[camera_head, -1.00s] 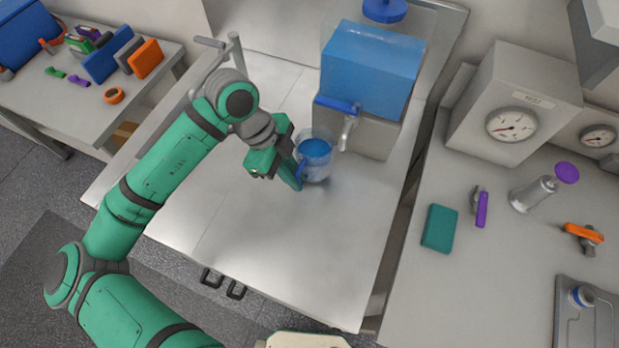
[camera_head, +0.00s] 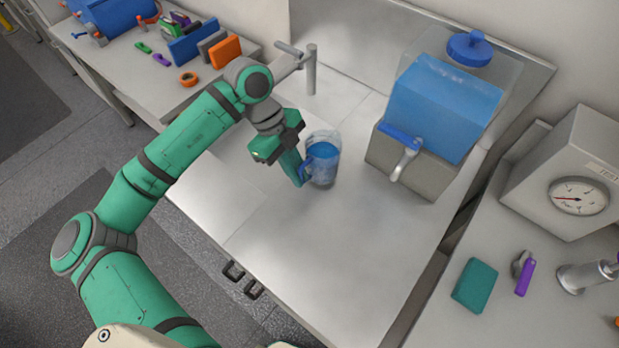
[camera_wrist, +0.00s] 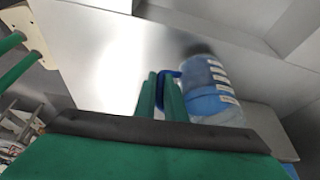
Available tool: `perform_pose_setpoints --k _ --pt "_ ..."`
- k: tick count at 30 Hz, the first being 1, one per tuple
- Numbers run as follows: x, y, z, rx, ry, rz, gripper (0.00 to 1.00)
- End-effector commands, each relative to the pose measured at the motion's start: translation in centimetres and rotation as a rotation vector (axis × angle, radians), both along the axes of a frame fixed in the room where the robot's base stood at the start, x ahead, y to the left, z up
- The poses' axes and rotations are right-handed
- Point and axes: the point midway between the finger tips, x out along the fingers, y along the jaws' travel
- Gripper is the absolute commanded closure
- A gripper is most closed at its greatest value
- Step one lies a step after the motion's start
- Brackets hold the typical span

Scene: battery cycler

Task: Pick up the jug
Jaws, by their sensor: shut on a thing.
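The jug (camera_head: 322,160) is a clear vessel with blue liquid inside and a blue handle on its left side. It is upright over the metal counter; I cannot tell whether its base touches the surface. My gripper (camera_head: 299,178) is at the jug's left side, shut on the blue handle. In the wrist view, the green fingers (camera_wrist: 160,97) close around the blue handle, and the jug (camera_wrist: 212,92) shows to their right with pale markings on its wall. Part of the handle is hidden by the fingers.
A dispenser tank of blue liquid (camera_head: 443,105) with a tap (camera_head: 404,160) stands right of the jug. A sink faucet (camera_head: 311,70) is behind it. A side bench (camera_head: 415,322) holds a gauge box (camera_head: 570,175) and a teal block (camera_head: 475,285). The front counter is clear.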

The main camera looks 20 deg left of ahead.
Motion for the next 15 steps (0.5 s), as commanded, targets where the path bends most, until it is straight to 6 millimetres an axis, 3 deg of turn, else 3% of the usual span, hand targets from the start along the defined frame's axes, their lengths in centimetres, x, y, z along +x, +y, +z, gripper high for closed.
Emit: perform_pose_setpoints --k 15 --pt "1.3 5.9 0.1 0.001 -0.001 0.004 1.0"
